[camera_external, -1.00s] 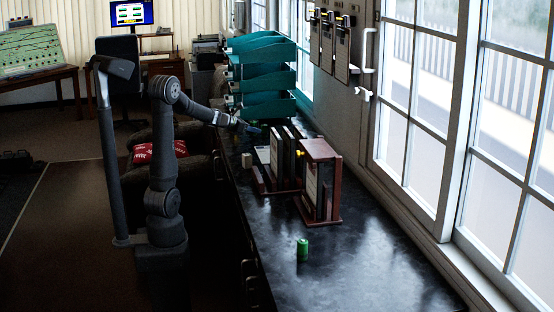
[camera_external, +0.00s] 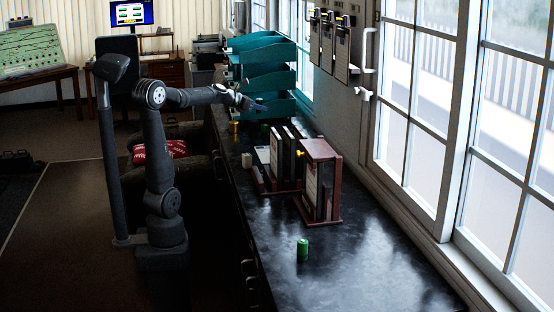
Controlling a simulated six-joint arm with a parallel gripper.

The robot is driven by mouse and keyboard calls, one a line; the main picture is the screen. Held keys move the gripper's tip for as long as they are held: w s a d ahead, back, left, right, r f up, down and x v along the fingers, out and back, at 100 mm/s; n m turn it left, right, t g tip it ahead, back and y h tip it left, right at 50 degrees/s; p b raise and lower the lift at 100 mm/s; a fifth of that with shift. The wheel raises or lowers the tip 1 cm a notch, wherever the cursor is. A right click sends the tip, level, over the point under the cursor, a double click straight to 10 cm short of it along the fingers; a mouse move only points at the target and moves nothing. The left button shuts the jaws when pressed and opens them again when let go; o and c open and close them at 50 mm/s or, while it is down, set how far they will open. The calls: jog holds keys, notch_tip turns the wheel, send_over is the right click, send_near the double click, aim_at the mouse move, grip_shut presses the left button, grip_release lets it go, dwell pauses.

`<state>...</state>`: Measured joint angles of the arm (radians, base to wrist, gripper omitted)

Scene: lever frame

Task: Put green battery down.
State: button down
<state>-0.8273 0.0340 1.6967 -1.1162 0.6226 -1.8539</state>
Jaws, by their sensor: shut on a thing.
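My gripper (camera_external: 260,106) is above the far part of the counter, in front of the teal trays. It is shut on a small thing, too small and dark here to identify. Another small green thing (camera_external: 265,127) shows below my gripper, behind the dark upright panels; I cannot tell exactly what it rests on.
Stacked teal trays (camera_external: 262,83) stand behind my gripper. A red-brown frame (camera_external: 320,150) and dark upright panels (camera_external: 283,152) stand mid-counter. A small tan block (camera_external: 246,160) and a yellow piece (camera_external: 234,127) are near the left edge. The near countertop (camera_external: 350,255) is mostly clear.

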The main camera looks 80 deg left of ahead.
jog(key=r, duration=1)
jog(key=shift+w+d+r, duration=0.2)
jog(key=shift+w, duration=0.05)
jog(key=w+d+m+h, duration=0.3)
jog(key=w+d, duration=0.3)
jog(key=d, duration=0.6)
jog(key=w+d+r+m+g+h, duration=0.1)
jog(key=w+d+m+h, duration=0.15)
jog(key=w+d, duration=0.75)
jog(key=w+d+m+h, duration=0.3)
jog(key=d+h, duration=0.1)
jog(key=d, duration=1.1)
jog(key=s+d+m+g+h, duration=0.2)
jog(key=d+m+g+h, duration=0.15)
jog(key=d, duration=2.15)
jog(key=s+d+m+g+h, duration=0.1)
jog(key=s+d+m+g, duration=0.1)
jog(key=s+d, duration=0.65)
jog(key=s+d+f+m+g+h, duration=0.15)
jog(key=s+d, duration=0.25)
jog(key=d, duration=0.9)
jog(key=s+d+m+g+h, duration=0.1)
jog(key=s+d+m+g, duration=0.15)
jog(key=s+d, duration=0.65)
send_over(350, 268)
notch_tip(350, 268, down, 25)
jog(key=shift+a+r, duration=0.1)
jog(key=shift+f, duration=2)
